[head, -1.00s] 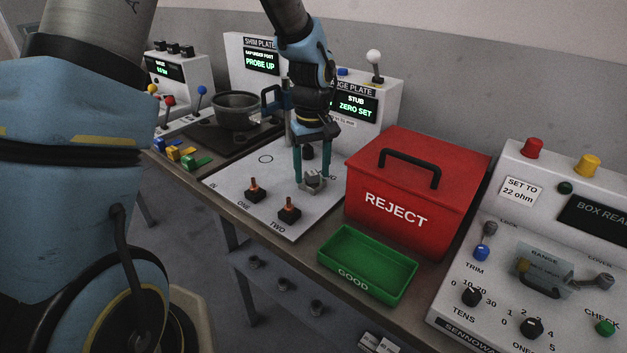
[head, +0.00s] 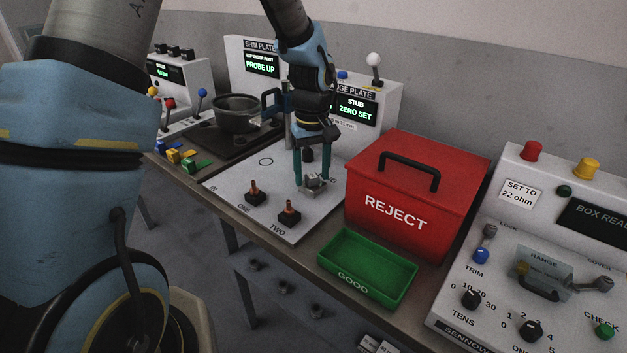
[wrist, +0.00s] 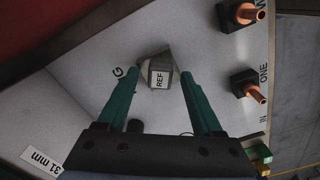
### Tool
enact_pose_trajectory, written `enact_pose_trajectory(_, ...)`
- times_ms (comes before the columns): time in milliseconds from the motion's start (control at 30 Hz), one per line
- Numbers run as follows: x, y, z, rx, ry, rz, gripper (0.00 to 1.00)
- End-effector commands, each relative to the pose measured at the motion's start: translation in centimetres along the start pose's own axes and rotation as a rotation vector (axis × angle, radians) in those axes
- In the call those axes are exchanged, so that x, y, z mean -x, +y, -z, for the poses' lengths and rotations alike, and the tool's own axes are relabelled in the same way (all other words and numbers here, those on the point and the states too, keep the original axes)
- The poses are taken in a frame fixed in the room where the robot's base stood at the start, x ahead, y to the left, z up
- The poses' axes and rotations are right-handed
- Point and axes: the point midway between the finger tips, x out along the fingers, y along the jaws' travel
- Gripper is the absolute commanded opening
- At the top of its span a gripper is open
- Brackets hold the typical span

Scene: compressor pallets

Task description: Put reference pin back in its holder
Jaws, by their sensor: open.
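A grey block marked REF (wrist: 159,74) sits on the white plate (wrist: 75,78). It also shows in the head view (head: 313,186), low between my fingers. My gripper (head: 312,183) is open, with one teal finger on each side of the block. In the wrist view the fingertips of my gripper (wrist: 153,80) show gaps to the block. I cannot tell whether this block is the pin's holder or carries the pin. Copper-tipped pins stand upright in black blocks at ONE (head: 255,193) and TWO (head: 289,213).
A red REJECT box (head: 398,211) stands close right of my gripper. A green GOOD tray (head: 350,289) lies in front of it. The gauge housing (head: 389,99) rises behind, reading STUB ZERO SET. A dark pot (head: 236,112) stands at the left.

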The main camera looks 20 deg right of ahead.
Motion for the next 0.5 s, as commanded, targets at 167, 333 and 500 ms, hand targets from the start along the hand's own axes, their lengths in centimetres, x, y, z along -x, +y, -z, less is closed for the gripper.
enact_pose_trajectory(167,0.00,0.01,-0.03,-0.001,0.000,0.000,0.68)
enact_pose_trajectory(333,0.00,0.01,-0.02,-0.001,0.000,0.000,0.49)
enact_pose_trajectory(500,0.00,0.01,-0.02,-0.001,0.000,0.000,0.30)
